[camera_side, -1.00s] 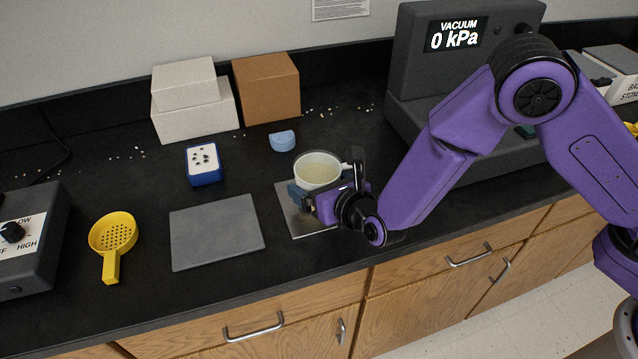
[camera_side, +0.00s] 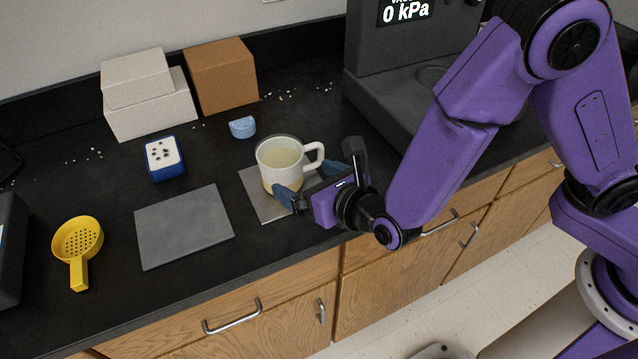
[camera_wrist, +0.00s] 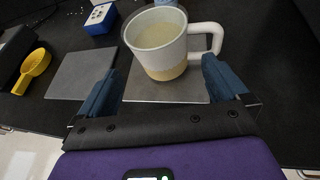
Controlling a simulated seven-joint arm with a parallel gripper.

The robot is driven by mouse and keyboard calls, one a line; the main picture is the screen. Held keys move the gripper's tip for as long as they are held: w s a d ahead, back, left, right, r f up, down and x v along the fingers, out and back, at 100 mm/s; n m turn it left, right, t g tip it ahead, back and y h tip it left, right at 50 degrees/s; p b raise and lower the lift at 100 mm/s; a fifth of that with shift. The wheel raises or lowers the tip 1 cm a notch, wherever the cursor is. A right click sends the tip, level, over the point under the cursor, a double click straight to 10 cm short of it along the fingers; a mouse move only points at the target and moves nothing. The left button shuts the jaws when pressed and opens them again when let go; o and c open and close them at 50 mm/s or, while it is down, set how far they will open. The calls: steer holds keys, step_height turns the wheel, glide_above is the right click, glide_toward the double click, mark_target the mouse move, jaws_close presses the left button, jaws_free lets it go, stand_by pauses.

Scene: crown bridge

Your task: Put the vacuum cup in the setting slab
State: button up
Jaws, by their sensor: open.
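The cup is a white mug (camera_side: 280,157) with a tan base and pale liquid inside. It stands upright on a square metal plate (camera_side: 264,208), its handle pointing right. A flat grey slab (camera_side: 184,228) lies bare to the left; I cannot tell which of the two is the setting slab. My gripper (camera_side: 309,182) is low at the front right of the mug. In the wrist view its blue fingers are spread wide, with the mug (camera_wrist: 158,45) beyond and between them. Nothing is held. The plate (camera_wrist: 165,88) and grey slab (camera_wrist: 80,75) show there too.
A yellow strainer (camera_side: 77,243) lies left of the slab. A blue-and-white block (camera_side: 164,158), a light blue piece (camera_side: 242,127) and boxes (camera_side: 222,75) stand behind. The grey vacuum machine (camera_side: 420,105) reads 0 kPa at the back right. Scattered white bits lie at the back.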

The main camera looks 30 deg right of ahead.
steer(key=shift+v, duration=1.55)
steer(key=shift+d, duration=0.1)
steer(key=s+d+r+m+g+h, duration=0.1)
steer(key=d+r+m+g+h, duration=0.25)
steer(key=d+m, duration=0.55)
steer(key=s+d+r+m+g+h, duration=0.2)
steer(key=d+m+h, duration=0.25)
steer(key=d, duration=0.85)
steer(key=s+d+m+g+y, duration=0.2)
steer(key=s+m, duration=0.3)
steer(key=s, duration=0.4)
steer(key=s+d+r+m+g+y, duration=0.1)
steer(key=s+d+m+g+y, duration=0.2)
steer(key=s+d+m+g, duration=0.2)
steer(key=s+m, duration=0.1)
steer(key=s, duration=0.2)
steer(key=shift+s+r, duration=0.2)
steer(key=shift+s, duration=0.2)
